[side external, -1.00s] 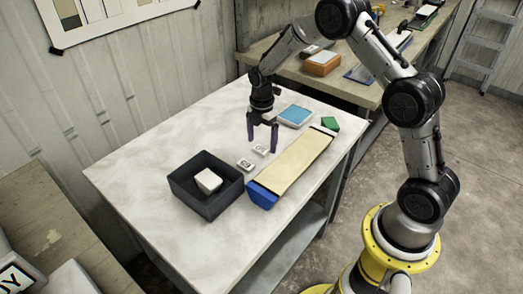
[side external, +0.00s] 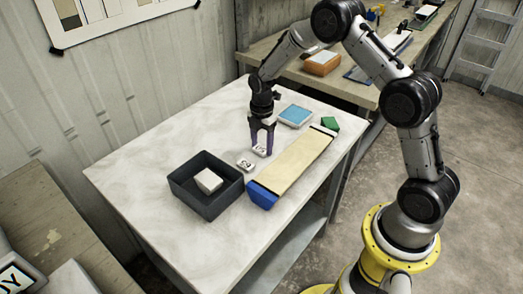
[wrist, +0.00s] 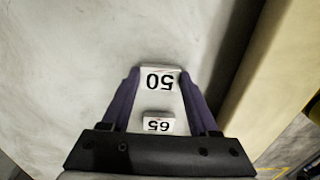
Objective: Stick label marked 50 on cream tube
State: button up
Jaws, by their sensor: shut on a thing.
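The label marked 50 (wrist: 160,80) is a small white block with black digits, upside down in the wrist view. My gripper (side external: 261,150) has its purple fingers pointing down at the table, closed on its two sides; the wrist view shows the fingertips (wrist: 160,74) against it. A second white label, marked 65 (wrist: 158,124), lies close by; in the side view this other label (side external: 245,164) is left of my gripper. The cream tube (side external: 295,163) lies just right of my gripper, with a blue near end (side external: 262,196). It also shows in the wrist view (wrist: 272,62).
A dark open box (side external: 226,203) with a white block (side external: 208,181) in it stands left of the tube. A blue-topped pad (side external: 295,115) and a green block (side external: 331,124) lie at the far end. The table's left part (side external: 150,170) is clear.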

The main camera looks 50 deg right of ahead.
aim_at(297, 157)
jog(key=shift+r, duration=3)
jog(key=shift+m, duration=0.9)
jog(key=shift+s+f+m, duration=0.15)
jog(key=shift+s+m, duration=0.25)
jog(key=shift+m, duration=0.3)
jog(key=s+r+m, duration=0.7)
jog(key=s+m, duration=0.5)
jog(key=m, duration=0.3)
jog(key=shift+s+f, duration=0.15)
jog(key=shift+f, duration=2.35)
jog(key=shift+f, duration=1.2)
